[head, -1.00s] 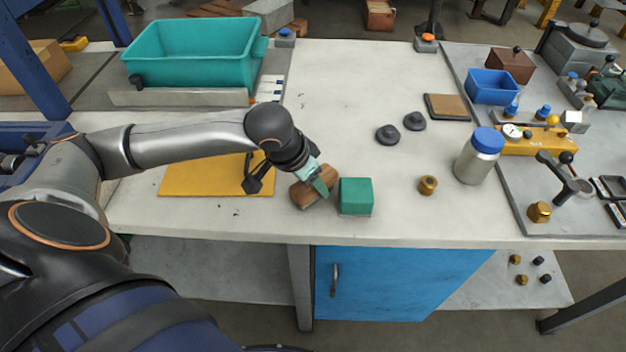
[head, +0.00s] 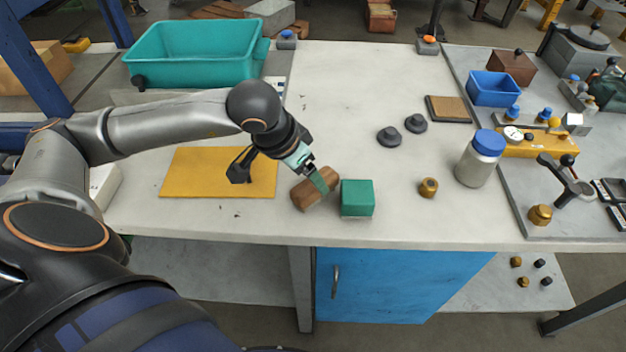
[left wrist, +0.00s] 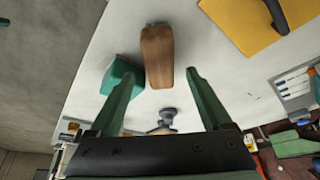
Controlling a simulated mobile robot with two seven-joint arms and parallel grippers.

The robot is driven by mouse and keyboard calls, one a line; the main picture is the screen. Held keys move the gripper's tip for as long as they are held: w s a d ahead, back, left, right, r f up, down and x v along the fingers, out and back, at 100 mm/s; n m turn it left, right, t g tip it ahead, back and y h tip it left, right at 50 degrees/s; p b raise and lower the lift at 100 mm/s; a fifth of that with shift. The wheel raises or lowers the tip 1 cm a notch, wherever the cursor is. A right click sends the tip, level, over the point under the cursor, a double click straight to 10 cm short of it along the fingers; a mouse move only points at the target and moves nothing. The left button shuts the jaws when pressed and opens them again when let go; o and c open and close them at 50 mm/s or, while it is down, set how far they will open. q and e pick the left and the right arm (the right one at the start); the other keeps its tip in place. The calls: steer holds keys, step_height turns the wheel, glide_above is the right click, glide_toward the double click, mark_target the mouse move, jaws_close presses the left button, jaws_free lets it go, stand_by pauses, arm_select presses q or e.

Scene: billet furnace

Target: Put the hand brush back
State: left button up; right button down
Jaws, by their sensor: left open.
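The hand brush appears to be the brown wooden, rounded block (head: 310,193); no bristles show. It lies at a slant on the white bench top, between the yellow mat (head: 205,180) and a green block (head: 357,198). My left gripper (head: 318,178) is open just above it, its green fingers partly covering its upper right end in the head view. In the left wrist view the brown block (left wrist: 157,52) shows between and beyond the spread fingertips (left wrist: 155,75), with gaps on both sides. My right gripper is not in view.
A teal bin (head: 195,52) stands at the back left. Grey knobbed pieces (head: 389,136), a brass piece (head: 428,187) and a blue-lidded jar (head: 479,160) stand to the right. The bench's front edge is close. The back middle of the bench is clear.

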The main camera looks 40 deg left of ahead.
arm_select(q)
steer(key=v, duration=0.7)
steer(key=shift+s, duration=0.1)
